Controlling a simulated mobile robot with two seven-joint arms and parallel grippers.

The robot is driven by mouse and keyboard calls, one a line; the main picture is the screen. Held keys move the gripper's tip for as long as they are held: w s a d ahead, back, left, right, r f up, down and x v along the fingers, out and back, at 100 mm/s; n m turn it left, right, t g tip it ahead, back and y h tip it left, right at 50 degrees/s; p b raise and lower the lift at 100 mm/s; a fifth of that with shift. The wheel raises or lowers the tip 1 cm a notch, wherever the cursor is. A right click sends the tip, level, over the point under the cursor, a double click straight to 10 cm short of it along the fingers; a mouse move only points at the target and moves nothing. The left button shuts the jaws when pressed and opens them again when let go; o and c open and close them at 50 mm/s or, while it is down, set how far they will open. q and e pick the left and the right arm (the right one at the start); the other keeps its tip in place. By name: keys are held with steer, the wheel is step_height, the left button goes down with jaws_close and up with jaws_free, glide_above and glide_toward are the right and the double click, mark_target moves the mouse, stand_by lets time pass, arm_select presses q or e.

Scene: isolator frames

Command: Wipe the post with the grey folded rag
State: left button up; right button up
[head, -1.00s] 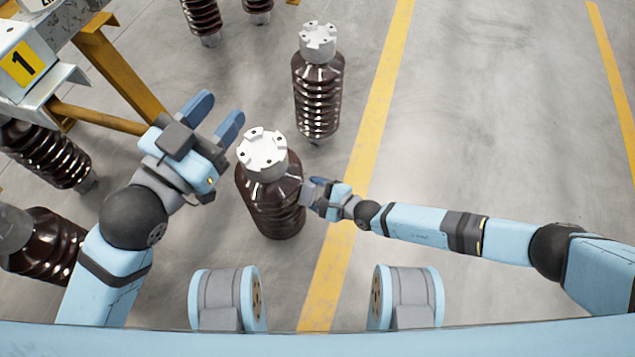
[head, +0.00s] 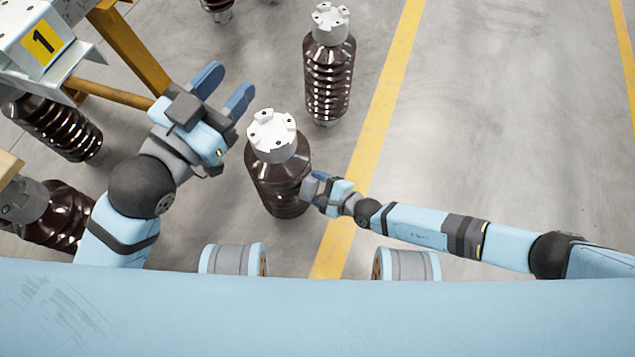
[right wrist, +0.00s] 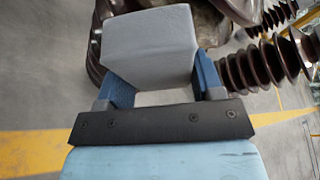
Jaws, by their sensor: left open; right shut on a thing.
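The post (head: 278,182) is a dark brown ribbed insulator with a white metal cap, upright on the floor in the middle of the head view. My right gripper (head: 308,188) is at its right side. In the right wrist view the gripper (right wrist: 155,85) is shut on the grey folded rag (right wrist: 150,45), a pale block between the blue fingers. The rag is close against the brown post (right wrist: 225,12) behind it; whether they touch is hard to tell. My left gripper (head: 225,90) is open and empty, above and left of the post's cap.
A second brown post (head: 328,75) stands behind the first. More brown insulators (head: 55,130) lie tilted at the left. The floor right of the yellow line (head: 385,100) is clear.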

steer(key=shift+r, duration=0.7)
steer(key=shift+w+d+f+b, duration=0.15)
steer(key=shift+w+f+b, duration=0.05)
steer(key=shift+w+b, duration=0.4)
steer(key=shift+w+d+b, duration=0.35)
steer(key=shift+w+b, duration=0.25)
steer(key=shift+w, duration=0.2)
steer(key=shift+w+d+b, duration=0.15)
steer(key=shift+w+b, duration=0.2)
steer(key=shift+w, duration=0.1)
steer(key=w+b, duration=0.1)
steer(key=w+d+b, duration=0.1)
steer(key=w, duration=0.1)
steer(key=shift+w+r, duration=0.1)
steer(key=shift+w, duration=0.2)
steer(key=shift+s+d, duration=0.35)
steer(key=shift+d, duration=0.6)
steer(key=shift+s+d, duration=0.3)
steer(key=shift+d, duration=0.6)
steer(key=shift+s+d, duration=0.35)
steer(key=shift+d, duration=0.6)
